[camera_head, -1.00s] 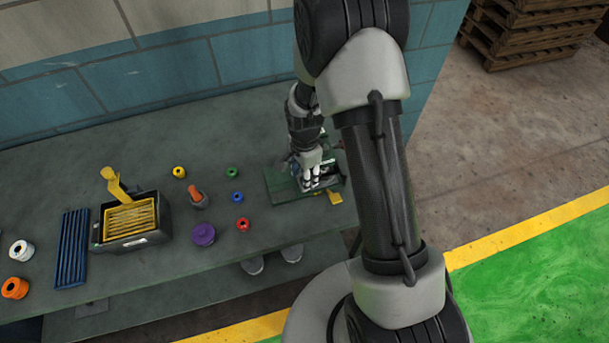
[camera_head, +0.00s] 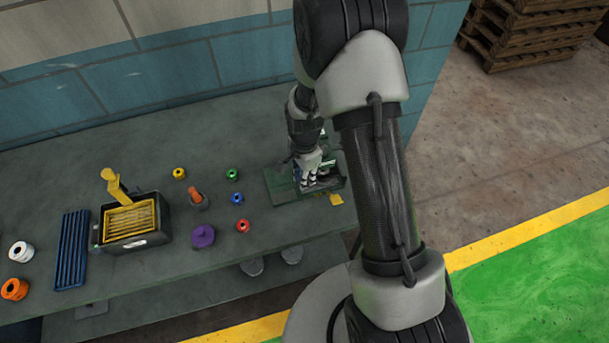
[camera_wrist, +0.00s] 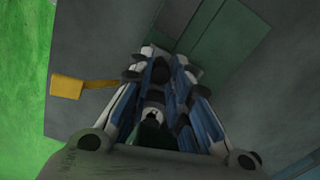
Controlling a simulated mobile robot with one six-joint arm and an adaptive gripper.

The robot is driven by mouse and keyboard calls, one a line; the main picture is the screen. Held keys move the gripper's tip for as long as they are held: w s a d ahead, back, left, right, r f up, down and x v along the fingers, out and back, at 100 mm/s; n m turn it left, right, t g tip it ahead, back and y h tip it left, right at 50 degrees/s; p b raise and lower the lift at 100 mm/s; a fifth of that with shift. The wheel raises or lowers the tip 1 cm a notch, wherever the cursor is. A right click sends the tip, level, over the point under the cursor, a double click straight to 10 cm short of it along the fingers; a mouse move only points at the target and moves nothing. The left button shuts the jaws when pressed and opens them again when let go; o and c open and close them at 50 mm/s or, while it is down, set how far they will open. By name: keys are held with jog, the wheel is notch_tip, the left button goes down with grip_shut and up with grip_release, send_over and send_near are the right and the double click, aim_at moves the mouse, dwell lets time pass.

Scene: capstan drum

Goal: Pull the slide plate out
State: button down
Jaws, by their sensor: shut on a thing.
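A green fixture (camera_head: 282,190) sits near the right end of the dark bench; its flat green part also shows in the wrist view (camera_wrist: 226,38). My gripper (camera_head: 309,182) points down over the fixture, with its fingers close together. In the wrist view my gripper (camera_wrist: 172,75) is shut on a small part at the fixture, which I take to be the slide plate; the fingers hide most of it. A yellow tab (camera_head: 336,199) sticks out at the fixture's front edge; in the wrist view the tab (camera_wrist: 67,87) is left of the fingers, apart from them.
To the left stand a black box with yellow slats (camera_head: 131,220), a blue ribbed rack (camera_head: 72,248), a purple knob (camera_head: 203,236), an orange-topped part (camera_head: 196,196) and several small coloured rings. The bench's front edge is close to the fixture. Pallets (camera_head: 520,32) stand far right.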

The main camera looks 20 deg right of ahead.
dwell(0.3)
jog(key=a, duration=0.9)
jog(key=shift+a, duration=0.2)
jog(key=c, duration=1.5)
grip_release()
jog(key=shift+a, duration=0.15)
jog(key=shift+o, duration=0.2)
notch_tip(320, 180, up, 12)
